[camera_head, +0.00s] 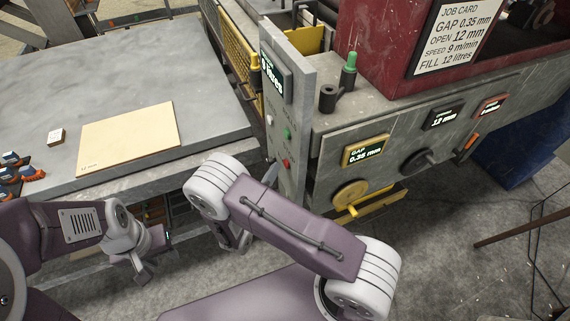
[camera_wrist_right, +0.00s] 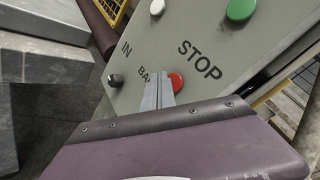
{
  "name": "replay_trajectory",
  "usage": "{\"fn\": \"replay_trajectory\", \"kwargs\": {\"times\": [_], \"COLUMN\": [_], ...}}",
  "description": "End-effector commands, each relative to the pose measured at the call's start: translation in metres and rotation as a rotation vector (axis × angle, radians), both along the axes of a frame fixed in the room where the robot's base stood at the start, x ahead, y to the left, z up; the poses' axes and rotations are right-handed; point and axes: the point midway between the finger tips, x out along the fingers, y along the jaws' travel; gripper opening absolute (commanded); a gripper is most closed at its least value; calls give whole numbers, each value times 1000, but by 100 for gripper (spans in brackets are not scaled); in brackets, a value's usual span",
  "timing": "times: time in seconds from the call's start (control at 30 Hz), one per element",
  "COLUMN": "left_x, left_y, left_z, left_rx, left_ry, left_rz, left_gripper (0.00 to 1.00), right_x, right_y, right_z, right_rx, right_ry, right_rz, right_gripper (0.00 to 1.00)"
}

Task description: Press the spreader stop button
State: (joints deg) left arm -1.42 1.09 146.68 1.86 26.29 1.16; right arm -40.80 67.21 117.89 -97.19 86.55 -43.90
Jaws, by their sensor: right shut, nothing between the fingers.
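The red stop button (camera_wrist_right: 176,82) sits on the grey control panel beside the printed word STOP in the right wrist view. It also shows in the head view (camera_head: 285,163), on the upright panel below a green button. My right gripper (camera_wrist_right: 160,90) is shut and empty; its fingertips are just left of the red button and overlap its edge in the picture. I cannot tell whether they touch it. In the head view the right arm's links mostly hide that gripper. My left gripper (camera_head: 132,268) hangs open and empty at the lower left, away from the panel.
The green button (camera_wrist_right: 240,9), a white button (camera_wrist_right: 157,7) and a black knob (camera_wrist_right: 116,80) share the panel. A grey table (camera_head: 60,85) with a veneer sheet (camera_head: 130,138) stands left. The machine front carries a yellow handwheel (camera_head: 350,194) right of the panel.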

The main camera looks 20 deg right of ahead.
Motion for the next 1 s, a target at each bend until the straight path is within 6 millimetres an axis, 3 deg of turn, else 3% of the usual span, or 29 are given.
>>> {"fn": "replay_trajectory", "kwargs": {"times": [1.0], "left_x": [0], "left_y": [0], "left_z": [4], "left_rx": [0], "left_ry": [0], "left_rz": [0], "left_gripper": [36], "right_x": [0], "right_y": [-12], "right_z": [0], "right_rx": [-1], "right_ry": [1], "right_rz": [0], "right_gripper": [0]}}
